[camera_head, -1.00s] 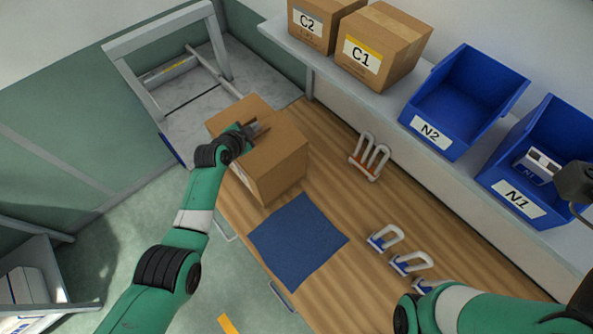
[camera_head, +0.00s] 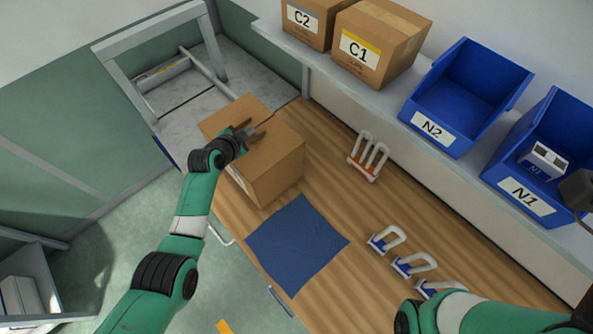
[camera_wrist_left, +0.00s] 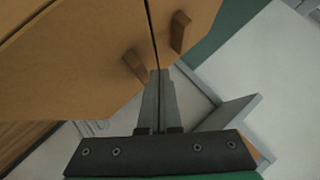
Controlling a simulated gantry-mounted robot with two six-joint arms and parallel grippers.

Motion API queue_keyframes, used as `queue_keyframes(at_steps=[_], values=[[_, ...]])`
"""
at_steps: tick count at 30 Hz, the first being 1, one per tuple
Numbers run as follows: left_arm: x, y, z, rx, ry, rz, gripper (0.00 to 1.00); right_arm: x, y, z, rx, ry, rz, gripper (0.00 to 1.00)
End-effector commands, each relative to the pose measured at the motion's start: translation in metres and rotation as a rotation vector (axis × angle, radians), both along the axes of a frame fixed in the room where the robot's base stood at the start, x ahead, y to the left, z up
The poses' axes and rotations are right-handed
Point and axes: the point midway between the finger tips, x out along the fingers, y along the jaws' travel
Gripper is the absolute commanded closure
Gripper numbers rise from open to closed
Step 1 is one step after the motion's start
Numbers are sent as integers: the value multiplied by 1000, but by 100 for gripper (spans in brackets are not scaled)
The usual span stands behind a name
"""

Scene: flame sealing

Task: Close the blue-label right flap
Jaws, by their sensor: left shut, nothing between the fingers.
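The brown cardboard box (camera_head: 278,180) stands at the wood table's left end, by the metal frame. Its top flaps lie about flat in the head view; a narrow dark seam (camera_wrist_left: 152,28) runs between two panels in the left wrist view. Two small brown tabs stand up on the panels, one (camera_wrist_left: 135,66) left of the seam and one (camera_wrist_left: 180,33) right of it. I see no blue label on the flaps. My left gripper (camera_wrist_left: 158,76) is shut and empty above the seam, between the tabs; whether it touches the box I cannot tell. My right gripper is out of view.
A blue mat (camera_head: 297,243) lies in front of the box. Several white-handled tools (camera_head: 400,256) lie to its right, and a rack (camera_head: 368,158) stands farther back. Blue bins (camera_head: 466,95) and boxes C1 (camera_head: 375,45) and C2 (camera_head: 307,22) line the shelf. My right arm is at lower right.

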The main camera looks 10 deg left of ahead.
Motion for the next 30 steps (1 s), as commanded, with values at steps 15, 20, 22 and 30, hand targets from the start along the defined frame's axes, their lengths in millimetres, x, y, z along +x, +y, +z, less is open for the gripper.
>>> queue_keyframes(at_steps=[15,20,22,30], values=[[-2,0,51,1,-1,-2,100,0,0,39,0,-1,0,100],[-22,14,70,0,-4,-1,100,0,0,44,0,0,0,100],[-31,20,80,1,-4,-1,100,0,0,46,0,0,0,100],[-55,37,112,0,1,-2,100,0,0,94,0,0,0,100]])
